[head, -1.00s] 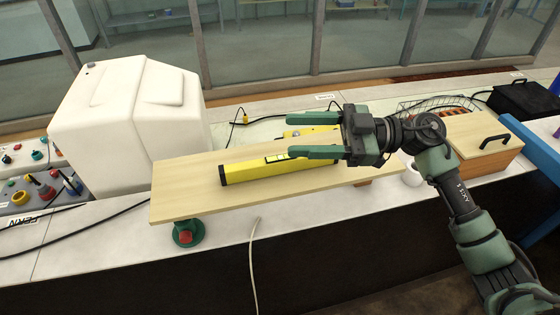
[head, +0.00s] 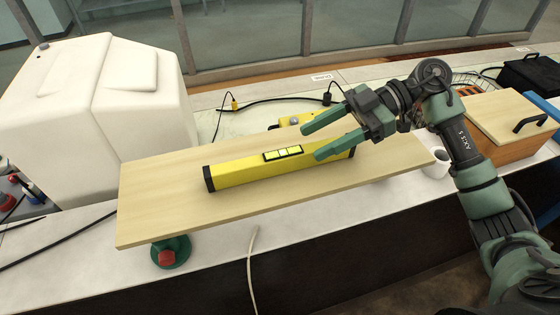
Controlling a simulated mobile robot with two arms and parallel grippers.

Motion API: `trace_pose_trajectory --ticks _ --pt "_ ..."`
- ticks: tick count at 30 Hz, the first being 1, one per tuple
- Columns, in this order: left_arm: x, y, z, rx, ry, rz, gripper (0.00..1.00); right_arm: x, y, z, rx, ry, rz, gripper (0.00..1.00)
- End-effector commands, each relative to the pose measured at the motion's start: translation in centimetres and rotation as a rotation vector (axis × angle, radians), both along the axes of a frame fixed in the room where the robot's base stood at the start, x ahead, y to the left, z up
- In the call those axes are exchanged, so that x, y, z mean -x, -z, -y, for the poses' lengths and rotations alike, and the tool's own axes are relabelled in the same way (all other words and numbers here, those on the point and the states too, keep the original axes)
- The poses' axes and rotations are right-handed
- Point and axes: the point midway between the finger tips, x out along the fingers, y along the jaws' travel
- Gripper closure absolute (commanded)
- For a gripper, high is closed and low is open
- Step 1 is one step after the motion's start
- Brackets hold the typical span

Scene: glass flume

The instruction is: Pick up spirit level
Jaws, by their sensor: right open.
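The yellow spirit level (head: 250,170) with black end caps and a bright vial window on top lies flat along a pale wooden board (head: 160,205). My right gripper (head: 312,141) is open and empty. Its two green fingers point left and overlap the right part of the level in the head view. The lower finger hides a bit of the level near its right end. I cannot tell whether a finger touches it. My left gripper is not in view.
The board rests on a green and red foot (head: 170,252) at its left. A white tank (head: 105,105) stands behind left. A wooden box (head: 500,128), a white roll (head: 436,163) and a black case (head: 530,72) are right. A pale cable (head: 251,260) hangs over the front edge.

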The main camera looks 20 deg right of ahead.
Motion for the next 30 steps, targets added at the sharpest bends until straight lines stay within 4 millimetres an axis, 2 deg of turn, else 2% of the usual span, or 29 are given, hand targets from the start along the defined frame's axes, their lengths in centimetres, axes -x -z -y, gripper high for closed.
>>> trace_pose_trajectory --ticks 1,4,11,17,21,30 --pt "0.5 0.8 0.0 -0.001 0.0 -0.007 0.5 0.0 0.8 0.0 0.0 0.0 0.0 0.47" --pt "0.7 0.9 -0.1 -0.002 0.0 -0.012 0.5 0.0 1.0 -0.2 0.0 -0.001 0.0 0.47" --pt "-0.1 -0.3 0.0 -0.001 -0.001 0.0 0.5 0.2 1.5 -2.5 -0.003 -0.002 -0.001 0.47" --pt "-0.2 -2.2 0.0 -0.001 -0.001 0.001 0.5 0.5 1.7 -5.3 -0.006 -0.003 -0.001 0.47" --pt "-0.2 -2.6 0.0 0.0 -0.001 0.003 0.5 0.6 2.7 -7.0 -0.003 -0.002 -0.001 0.47" --pt "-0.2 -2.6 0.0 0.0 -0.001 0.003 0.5 0.6 3.2 -7.5 0.0 0.0 0.001 0.47"
